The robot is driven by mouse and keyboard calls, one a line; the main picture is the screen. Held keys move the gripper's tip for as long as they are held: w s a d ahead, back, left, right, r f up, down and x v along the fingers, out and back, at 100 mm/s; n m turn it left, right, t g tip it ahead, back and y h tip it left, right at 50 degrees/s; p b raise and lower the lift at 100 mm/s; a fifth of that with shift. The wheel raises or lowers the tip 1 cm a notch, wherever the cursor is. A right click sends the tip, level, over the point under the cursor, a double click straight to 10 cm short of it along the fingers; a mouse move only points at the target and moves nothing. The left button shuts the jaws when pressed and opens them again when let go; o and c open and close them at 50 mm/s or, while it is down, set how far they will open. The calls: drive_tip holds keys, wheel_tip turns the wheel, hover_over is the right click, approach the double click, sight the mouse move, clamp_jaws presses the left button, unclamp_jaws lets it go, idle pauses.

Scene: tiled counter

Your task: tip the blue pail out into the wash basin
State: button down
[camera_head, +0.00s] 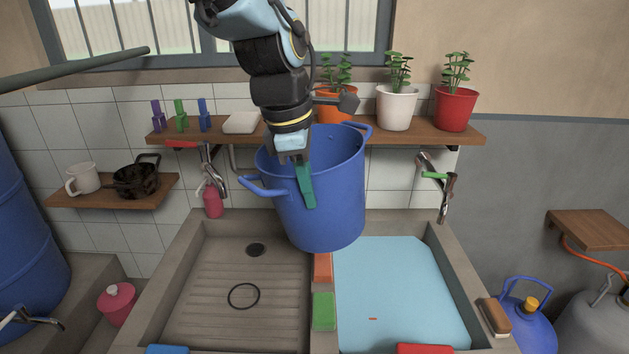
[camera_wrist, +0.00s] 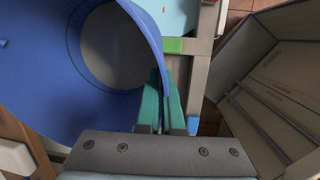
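The blue pail (camera_head: 335,200) hangs over the back of the sink, above the divider between its two basins. It looks nearly upright, with its rim slightly tilted. My gripper (camera_head: 307,185) is shut on the pail's wall at the near rim; its teal fingers pinch the wall in the wrist view (camera_wrist: 163,100). The pail's inside (camera_wrist: 113,47) shows a grey round area at the bottom; I cannot tell if it is contents. The left basin (camera_head: 215,290) is ribbed, with a dark drain and a dark ring in it. The right basin (camera_head: 395,290) holds a flat light-blue surface, like water.
An orange block (camera_head: 323,267) and a green block (camera_head: 324,311) lie on the divider. A shelf (camera_head: 420,135) with potted plants is close behind the pail. Taps (camera_head: 215,175) and (camera_head: 446,195) stick out at both sides. A brown brush (camera_head: 494,317) lies on the right edge.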

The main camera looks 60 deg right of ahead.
sight(277, 189)
drive_tip(key=shift+g+h, duration=0.6)
drive_tip(key=shift+g, duration=0.1)
drive_tip(key=shift+w+a+r, duration=1.65)
drive_tip(key=shift+w, duration=0.1)
drive_tip(key=shift+a+f, duration=0.1)
drive_tip(key=shift+f, duration=0.05)
drive_tip(key=shift+w+f+g+h, duration=0.1)
drive_tip(key=shift+f+g+h, duration=0.8)
drive_tip(key=shift+f, duration=0.55)
drive_tip(key=shift+f+g+h+b, duration=0.3)
drive_tip(key=shift+f+h+b, duration=0.1)
drive_tip(key=shift+f+b, duration=0.6)
drive_tip(key=shift+b, duration=0.65)
drive_tip(key=f+g+h+b, duration=0.1)
drive_tip(key=b, duration=0.4)
drive_tip(key=shift+w+a, duration=0.1)
drive_tip(key=b, duration=0.2)
drive_tip(key=g+h+b, duration=0.1)
drive_tip(key=b, duration=0.2)
drive_tip(key=shift+w+a+f+g+h, duration=0.25)
drive_tip(key=shift+f+g+h, duration=0.05)
drive_tip(key=shift+r, duration=0.15)
